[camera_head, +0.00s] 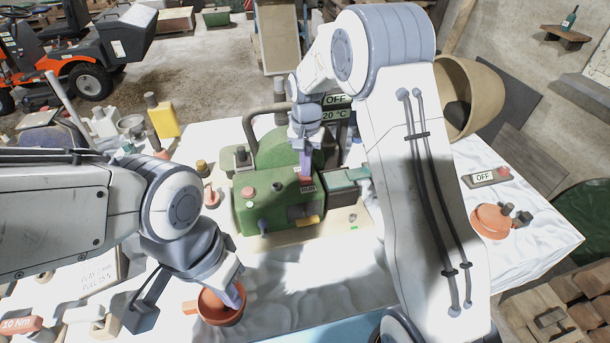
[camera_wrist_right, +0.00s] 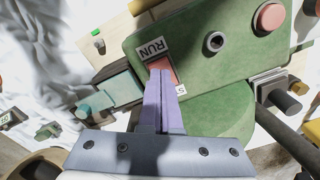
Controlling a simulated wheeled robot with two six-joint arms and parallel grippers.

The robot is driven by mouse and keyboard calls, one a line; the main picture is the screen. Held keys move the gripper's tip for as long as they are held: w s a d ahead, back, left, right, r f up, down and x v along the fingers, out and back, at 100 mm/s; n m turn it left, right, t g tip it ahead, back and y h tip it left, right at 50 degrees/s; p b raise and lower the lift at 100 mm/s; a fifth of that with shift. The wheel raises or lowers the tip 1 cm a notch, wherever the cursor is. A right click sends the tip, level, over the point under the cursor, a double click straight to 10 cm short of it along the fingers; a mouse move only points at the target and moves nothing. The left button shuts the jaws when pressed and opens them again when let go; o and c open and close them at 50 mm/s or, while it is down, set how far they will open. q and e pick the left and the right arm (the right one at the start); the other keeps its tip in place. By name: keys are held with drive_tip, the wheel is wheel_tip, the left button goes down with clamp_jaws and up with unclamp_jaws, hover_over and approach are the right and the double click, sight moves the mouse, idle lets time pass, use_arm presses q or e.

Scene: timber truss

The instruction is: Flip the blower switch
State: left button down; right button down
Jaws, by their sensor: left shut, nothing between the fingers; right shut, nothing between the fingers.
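A green machine (camera_head: 265,208) stands on the white-covered table. A red rocker switch (camera_wrist_right: 168,72) is set in its top, with a RUN label (camera_wrist_right: 152,48) at one end and a partly hidden label starting with S at the other. My right gripper (camera_head: 306,176) is shut and empty; its fingertips (camera_wrist_right: 160,76) are right at the rocker, and I cannot tell whether they touch it. Signs reading OFF (camera_head: 337,100) and 20 °C stand behind the machine. My left gripper (camera_head: 236,294) is shut and empty, its tips at an orange bowl (camera_head: 221,306).
A small OFF panel (camera_head: 482,178) with a red button lies at the table's right, near an orange round object (camera_head: 492,221). A red round button (camera_wrist_right: 269,17) and a dark knob (camera_wrist_right: 214,42) share the machine's top. Several small items crowd the table's left side.

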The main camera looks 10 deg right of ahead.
sight(306, 179)
drive_tip(key=shift+f+b, duration=0.55)
drive_tip(key=shift+f, duration=0.4)
idle(0.8)
drive_tip(key=shift+r, duration=0.1)
wheel_tip(306, 179, up, 7)
drive_tip(key=p, duration=0.6)
idle(0.4)
